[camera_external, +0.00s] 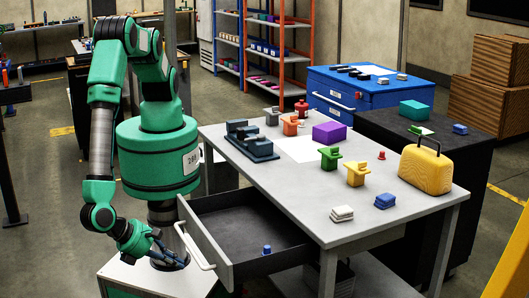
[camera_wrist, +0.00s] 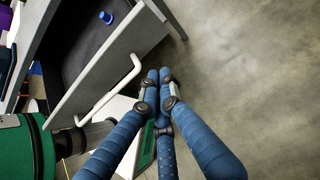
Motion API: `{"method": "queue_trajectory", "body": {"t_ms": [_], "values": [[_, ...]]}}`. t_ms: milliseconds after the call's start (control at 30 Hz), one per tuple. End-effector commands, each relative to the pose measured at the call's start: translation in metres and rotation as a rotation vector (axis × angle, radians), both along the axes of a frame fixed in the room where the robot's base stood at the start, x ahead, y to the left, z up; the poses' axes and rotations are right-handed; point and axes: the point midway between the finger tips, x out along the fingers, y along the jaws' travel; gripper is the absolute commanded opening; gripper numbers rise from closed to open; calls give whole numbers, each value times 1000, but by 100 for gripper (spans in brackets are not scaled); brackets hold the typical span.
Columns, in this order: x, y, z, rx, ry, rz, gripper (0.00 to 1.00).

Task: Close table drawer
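The table drawer (camera_external: 228,238) is pulled out from the grey table (camera_external: 300,205), on its left side in the external view. A small blue object (camera_external: 266,249) stands inside; it also shows in the wrist view (camera_wrist: 106,17). The drawer's white bar handle (camera_external: 195,248) is on its front; in the wrist view the handle (camera_wrist: 107,92) lies just left of my fingertips. My gripper (camera_external: 184,264) is low beside the handle, outside the drawer. In the wrist view its blue fingers (camera_wrist: 159,75) have their tips together with nothing between them. Contact with the handle cannot be told.
The tabletop holds a yellow case (camera_external: 425,170), a purple box (camera_external: 329,133), a dark blue fixture (camera_external: 250,140) and several coloured parts. A black cabinet (camera_external: 385,130) and a blue cabinet (camera_external: 370,95) stand behind. Bare floor (camera_wrist: 245,60) lies right of my fingers in the wrist view.

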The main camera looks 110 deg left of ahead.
Motion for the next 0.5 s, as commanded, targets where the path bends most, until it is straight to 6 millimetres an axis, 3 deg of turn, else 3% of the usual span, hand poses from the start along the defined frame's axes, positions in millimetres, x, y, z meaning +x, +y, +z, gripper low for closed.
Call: {"method": "queue_trajectory", "body": {"t_ms": [267,500], "values": [[2,2,-3,0,0,1,0],[12,12,-17,2,1,1,0]]}}
